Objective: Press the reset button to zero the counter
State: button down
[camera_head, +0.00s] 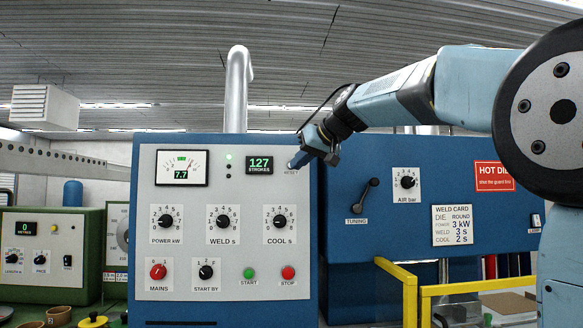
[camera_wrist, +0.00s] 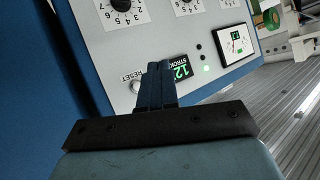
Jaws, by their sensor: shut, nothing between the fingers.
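The stroke counter (camera_head: 260,164) on the grey panel reads 127 in green; part of it also shows in the wrist view (camera_wrist: 182,68), behind my fingers. The reset button (camera_wrist: 136,87) is a small pale round knob beside the RESET label, left of my fingers in the wrist view. In the head view my gripper covers the spot above the RESET label. My gripper (camera_head: 293,165) is shut and empty, its tips close to the panel just right of the counter. The fingers (camera_wrist: 158,65) also show in the wrist view. I cannot tell whether they touch the panel.
The grey panel (camera_head: 202,255) also carries several knobs, a meter (camera_head: 181,168), a green start button (camera_head: 249,273) and a red stop button (camera_head: 288,272). A tuning lever (camera_head: 363,194) is on the blue cabinet to the right. A yellow rail (camera_head: 470,287) stands lower right.

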jog(key=shift+w+a+r, duration=0.15)
jog(key=shift+w+r, duration=0.1)
jog(key=shift+r, duration=0.05)
jog(key=shift+w, duration=0.1)
jog(key=w, duration=0.8)
jog(key=shift+w, duration=0.3)
jog(key=shift+w, duration=0.1)
dwell(2.0)
jog(key=shift+w, duration=0.3)
